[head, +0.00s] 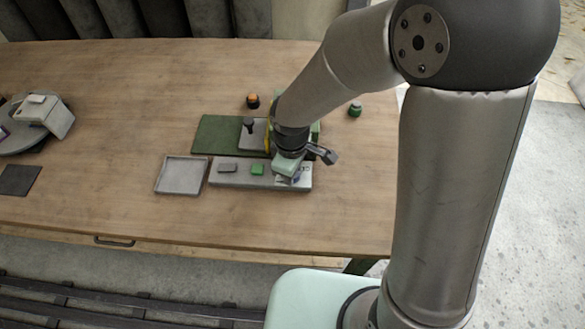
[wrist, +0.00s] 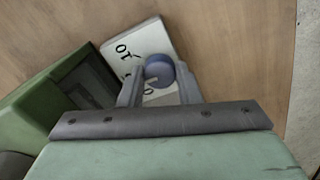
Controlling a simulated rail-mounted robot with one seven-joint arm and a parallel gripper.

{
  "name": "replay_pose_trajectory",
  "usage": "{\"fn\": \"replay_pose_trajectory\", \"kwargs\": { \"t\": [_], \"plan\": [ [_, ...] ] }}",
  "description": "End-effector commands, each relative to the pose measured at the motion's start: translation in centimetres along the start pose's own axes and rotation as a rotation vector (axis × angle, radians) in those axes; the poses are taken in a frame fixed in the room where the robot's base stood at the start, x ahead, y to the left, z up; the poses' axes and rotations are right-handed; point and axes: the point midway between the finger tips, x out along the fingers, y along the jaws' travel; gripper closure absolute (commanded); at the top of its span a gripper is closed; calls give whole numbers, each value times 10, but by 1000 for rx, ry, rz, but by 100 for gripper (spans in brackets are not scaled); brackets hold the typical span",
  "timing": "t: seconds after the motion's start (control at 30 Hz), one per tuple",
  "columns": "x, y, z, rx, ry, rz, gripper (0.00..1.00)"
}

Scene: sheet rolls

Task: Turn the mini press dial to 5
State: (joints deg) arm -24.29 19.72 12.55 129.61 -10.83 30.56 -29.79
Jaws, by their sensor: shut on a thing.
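The mini press dial (wrist: 160,72) is a round blue-grey knob in the wrist view, on a white scale plate (wrist: 137,42) with black markings. A "10" shows at the plate's upper left and a "0" below the dial; other marks are partly hidden. My gripper (wrist: 161,80) is shut on the dial, one finger on each side of it. I cannot tell which number the dial points to. In the head view my gripper (head: 290,172) is over the right end of the grey control panel (head: 240,180) and hides the dial.
The panel carries a grey button (head: 228,167) and a green button (head: 257,169). Behind it is the green press base (head: 208,135). A grey tray (head: 181,175) lies to the left. An orange-topped item (head: 252,101) and a green item (head: 355,109) stand farther back.

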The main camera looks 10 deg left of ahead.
Motion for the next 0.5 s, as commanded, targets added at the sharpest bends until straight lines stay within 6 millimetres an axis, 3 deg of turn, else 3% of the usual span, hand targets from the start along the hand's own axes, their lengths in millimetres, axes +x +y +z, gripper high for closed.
{"fn": "replay_pose_trajectory", "kwargs": {
  "t": [0.5],
  "plan": [
    [-1, 1, -1, -40, 4, 2, 92]
  ]
}}
